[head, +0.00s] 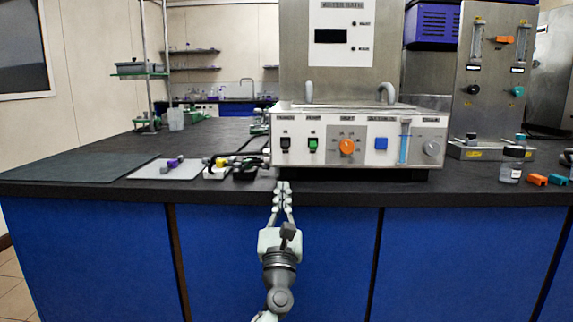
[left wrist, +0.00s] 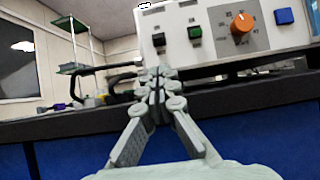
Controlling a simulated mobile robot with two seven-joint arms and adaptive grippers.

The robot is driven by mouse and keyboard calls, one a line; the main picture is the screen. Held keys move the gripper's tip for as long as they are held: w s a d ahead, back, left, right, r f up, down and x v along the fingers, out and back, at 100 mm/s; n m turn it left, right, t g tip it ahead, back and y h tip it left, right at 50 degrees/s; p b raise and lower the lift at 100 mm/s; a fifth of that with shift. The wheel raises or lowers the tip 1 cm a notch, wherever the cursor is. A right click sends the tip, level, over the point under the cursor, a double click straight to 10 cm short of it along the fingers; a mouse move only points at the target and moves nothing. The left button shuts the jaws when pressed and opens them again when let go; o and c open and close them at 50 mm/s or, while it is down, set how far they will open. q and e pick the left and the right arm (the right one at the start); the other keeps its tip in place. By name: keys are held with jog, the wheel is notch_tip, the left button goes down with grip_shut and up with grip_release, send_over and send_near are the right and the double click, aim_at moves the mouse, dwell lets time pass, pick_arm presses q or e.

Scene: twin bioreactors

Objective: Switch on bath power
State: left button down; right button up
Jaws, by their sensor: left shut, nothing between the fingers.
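The water bath (head: 360,160) stands at the front of the dark bench, with a row of controls on its white front panel. At the panel's left is a black rocker switch (head: 286,144), which I take for the power switch; its label is too small to read surely. Right of it are a green switch (head: 313,145), an orange knob (head: 347,147) and a blue button (head: 381,143). My left gripper (head: 283,186) is shut and empty, below the black switch and apart from it. In the left wrist view the closed fingertips (left wrist: 158,78) point up, below the black switch (left wrist: 158,39).
Dark cables and a small yellow-white block (head: 216,171) lie left of the bath. A pale mat (head: 155,172) with small coloured items is farther left. A jar (head: 511,165) and orange and teal blocks stand at right. The bench edge (head: 330,192) runs just behind the fingertips.

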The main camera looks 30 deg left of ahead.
aim_at(285, 161)
pick_arm(q)
jog(key=p+x, duration=0.2)
jog(key=x, duration=0.8)
jog(key=shift+d, duration=0.1)
pick_arm(e)
jog(key=shift+g, duration=0.7)
jog(key=f, duration=0.1)
jog(key=d+f, duration=0.1)
jog(key=s+f, duration=0.1)
jog(key=shift+s+d+f, duration=0.1)
jog(key=shift+d+f, duration=0.2)
jog(key=shift+f, duration=0.1)
